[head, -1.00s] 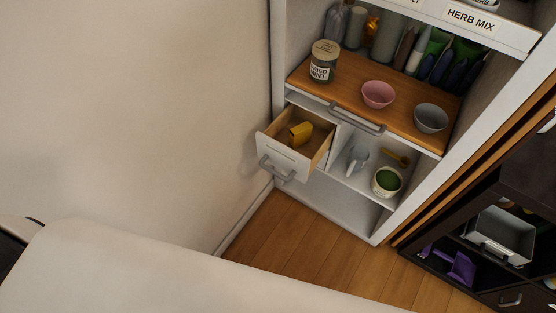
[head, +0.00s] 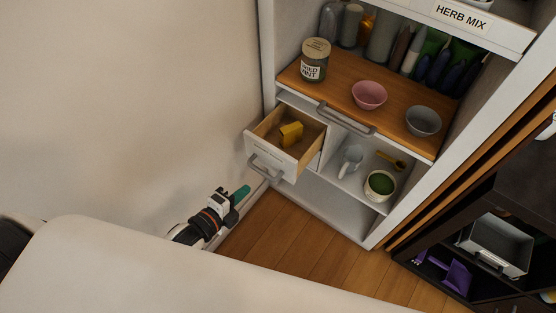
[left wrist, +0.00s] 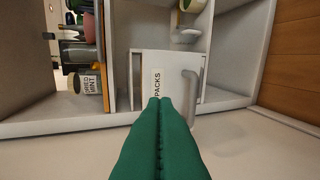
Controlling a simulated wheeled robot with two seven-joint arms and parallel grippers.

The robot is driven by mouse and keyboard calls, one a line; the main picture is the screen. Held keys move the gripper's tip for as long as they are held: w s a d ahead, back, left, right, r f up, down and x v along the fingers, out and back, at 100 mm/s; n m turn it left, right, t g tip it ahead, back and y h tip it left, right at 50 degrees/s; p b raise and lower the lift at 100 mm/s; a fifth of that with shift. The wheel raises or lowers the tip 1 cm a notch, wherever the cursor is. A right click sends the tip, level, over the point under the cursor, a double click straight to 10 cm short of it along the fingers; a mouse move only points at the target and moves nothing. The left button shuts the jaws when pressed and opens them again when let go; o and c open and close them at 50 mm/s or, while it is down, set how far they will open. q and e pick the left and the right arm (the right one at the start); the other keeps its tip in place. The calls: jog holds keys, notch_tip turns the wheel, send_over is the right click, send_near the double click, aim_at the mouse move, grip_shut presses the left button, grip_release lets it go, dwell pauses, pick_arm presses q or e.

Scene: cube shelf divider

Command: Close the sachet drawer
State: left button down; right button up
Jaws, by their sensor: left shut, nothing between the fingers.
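The sachet drawer (head: 272,158) is pulled out of the cabinet, with a white front, a grey bar handle (head: 266,169) and a yellow sachet (head: 291,133) inside. My left gripper (head: 241,192) is below and to the left of the drawer front in the head view, with its green fingers together and empty. In the left wrist view, the closed green fingers (left wrist: 161,102) point at the white drawer front (left wrist: 150,65), beside a label ending in "PACKS". The handle also shows there (left wrist: 190,92). I cannot tell whether the fingertips touch the front. My right gripper is not in view.
A wooden pull-out board (head: 387,107) above the drawer holds a dried mint jar (head: 315,61), a pink bowl (head: 369,95) and a grey bowl (head: 423,120). A wall (head: 130,90) is close on the left.

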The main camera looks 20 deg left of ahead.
pick_arm(q)
jog(key=r, duration=0.1)
send_near(280, 156)
jog(key=x, duration=0.6)
jog(key=shift+w+d+f, duration=0.1)
jog(key=shift+w+d, duration=0.05)
jog(key=shift+w, duration=0.15)
